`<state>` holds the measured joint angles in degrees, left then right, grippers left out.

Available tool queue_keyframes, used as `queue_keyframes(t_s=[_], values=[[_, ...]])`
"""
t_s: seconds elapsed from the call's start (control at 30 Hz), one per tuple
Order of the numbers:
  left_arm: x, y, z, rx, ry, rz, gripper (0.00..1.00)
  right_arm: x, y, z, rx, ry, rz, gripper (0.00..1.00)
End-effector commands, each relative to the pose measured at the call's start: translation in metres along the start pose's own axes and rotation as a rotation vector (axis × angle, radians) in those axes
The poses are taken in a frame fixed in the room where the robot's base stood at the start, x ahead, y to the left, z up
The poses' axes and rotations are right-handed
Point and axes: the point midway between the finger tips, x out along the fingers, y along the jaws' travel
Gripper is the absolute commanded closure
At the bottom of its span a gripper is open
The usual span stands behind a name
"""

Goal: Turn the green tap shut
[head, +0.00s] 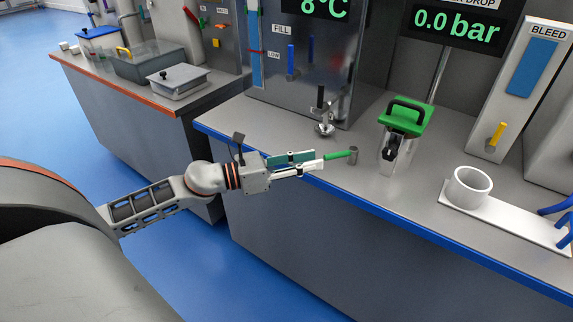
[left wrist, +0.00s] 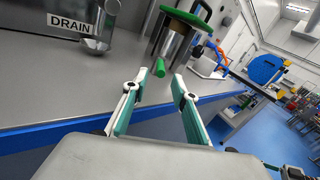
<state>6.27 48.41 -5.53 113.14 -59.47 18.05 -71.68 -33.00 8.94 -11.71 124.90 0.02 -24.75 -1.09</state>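The green tap handle (head: 340,155) is a short green bar on a small grey post near the front edge of the right-hand counter. It points left, towards my left gripper (head: 317,160). In the left wrist view the handle's end (left wrist: 160,67) shows just beyond my left gripper (left wrist: 161,83), roughly centred in the gap between the fingertips. The fingers are spread apart with nothing held. I cannot tell whether the handle's tip is between them. The post is not clear in the wrist view. My right gripper is in neither view.
A metal canister with a green lid (head: 404,115) stands behind the tap. A metal fitting (head: 324,128) sits left of it by the tank. A white cup (head: 468,187) stands on a pale board to the right. The blue counter edge (head: 400,222) runs in front.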

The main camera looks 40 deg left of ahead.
Motion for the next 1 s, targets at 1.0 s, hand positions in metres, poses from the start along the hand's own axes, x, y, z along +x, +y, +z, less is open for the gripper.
queue_keyframes(t_s=[1.0], values=[[-0.053,0.005,0.014,-0.04,-0.039,0.031,1.0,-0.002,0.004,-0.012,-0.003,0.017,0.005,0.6]])
